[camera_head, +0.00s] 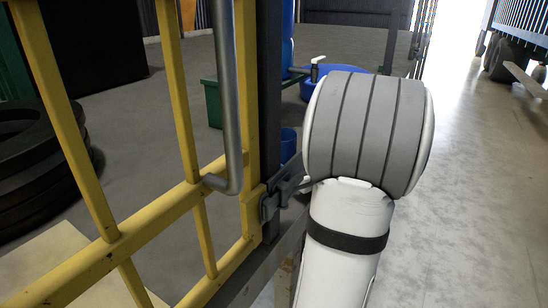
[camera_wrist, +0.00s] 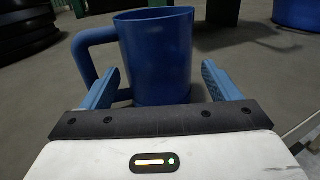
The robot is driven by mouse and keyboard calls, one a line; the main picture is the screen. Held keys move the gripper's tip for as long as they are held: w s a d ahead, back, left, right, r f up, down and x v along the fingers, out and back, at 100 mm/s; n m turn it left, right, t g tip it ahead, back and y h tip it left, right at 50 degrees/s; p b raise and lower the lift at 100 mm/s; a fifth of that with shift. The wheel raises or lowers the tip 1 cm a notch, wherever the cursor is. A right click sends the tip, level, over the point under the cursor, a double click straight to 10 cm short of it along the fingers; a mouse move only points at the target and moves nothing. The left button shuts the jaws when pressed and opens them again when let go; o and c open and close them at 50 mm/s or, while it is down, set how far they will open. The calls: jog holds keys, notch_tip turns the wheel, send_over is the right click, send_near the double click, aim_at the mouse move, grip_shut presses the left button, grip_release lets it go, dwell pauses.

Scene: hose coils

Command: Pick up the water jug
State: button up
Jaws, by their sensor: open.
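The water jug (camera_wrist: 160,55) is blue, with a loop handle (camera_wrist: 85,55) on its left side. It stands upright on the grey floor in the wrist view, straight ahead of my gripper. My gripper (camera_wrist: 165,88) is open, with one blue finger on each side of the jug's lower part. The left finger overlaps the base of the handle in the picture. I cannot tell whether either finger touches the jug. In the head view a small blue part (camera_head: 288,143), likely the jug, shows behind the gate post; my arm hides the gripper there.
A yellow barred gate (camera_head: 110,232) with a grey handle stands close on the left. Black tyres (camera_head: 38,160) are stacked behind it. A green box (camera_head: 211,103) and a blue basin (camera_head: 318,84) lie beyond. Pale floor on the right is clear.

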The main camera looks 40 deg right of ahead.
aim_at(283, 156)
jog(key=w, duration=0.3)
jog(key=w+f, duration=0.1)
jog(key=w, duration=0.1)
jog(key=shift+a+p, duration=0.1)
jog(key=shift+p, duration=0.3)
jog(key=shift+s, duration=0.1)
jog(key=shift+c, duration=0.5)
jog(key=c, duration=0.7)
jog(key=shift+r, duration=0.1)
